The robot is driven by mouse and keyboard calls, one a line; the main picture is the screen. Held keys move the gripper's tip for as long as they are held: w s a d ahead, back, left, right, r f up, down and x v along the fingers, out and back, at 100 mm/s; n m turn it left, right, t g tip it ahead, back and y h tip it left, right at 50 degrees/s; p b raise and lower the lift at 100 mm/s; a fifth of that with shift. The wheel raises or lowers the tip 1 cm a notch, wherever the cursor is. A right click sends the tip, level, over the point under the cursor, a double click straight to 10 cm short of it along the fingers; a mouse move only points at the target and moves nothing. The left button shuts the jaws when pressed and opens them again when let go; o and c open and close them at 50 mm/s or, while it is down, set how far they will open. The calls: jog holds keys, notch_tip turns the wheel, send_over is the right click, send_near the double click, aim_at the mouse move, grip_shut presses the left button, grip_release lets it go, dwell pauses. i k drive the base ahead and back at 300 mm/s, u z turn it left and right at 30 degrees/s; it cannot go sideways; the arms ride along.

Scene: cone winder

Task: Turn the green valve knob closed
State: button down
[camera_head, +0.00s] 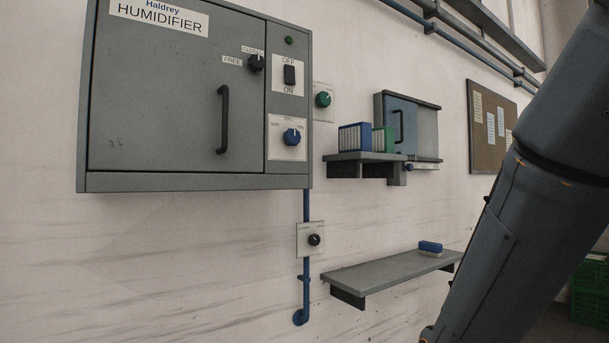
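A green knob (323,99) sits on a pale plate on the wall, just right of the grey humidifier cabinet (160,95). It has a pale pointer mark; the plate's lettering is too small to read. My arm comes in from the right edge and runs down to the bottom of the picture, well to the right of the green knob and apart from it. My gripper is outside the picture, so its state is hidden.
The cabinet carries a black knob (256,63), an OFF/ON switch (290,75) and a blue knob (291,136). Another black knob (314,239) is on the blue pipe below. A shelf with books (354,138) and a lower shelf (385,274) jut from the wall.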

aim_at(322, 99)
jog(key=u, duration=1.9)
jog(key=k, duration=0.75)
jog(key=z, duration=1.4)
jog(key=i, duration=0.9)
jog(key=z, duration=0.05)
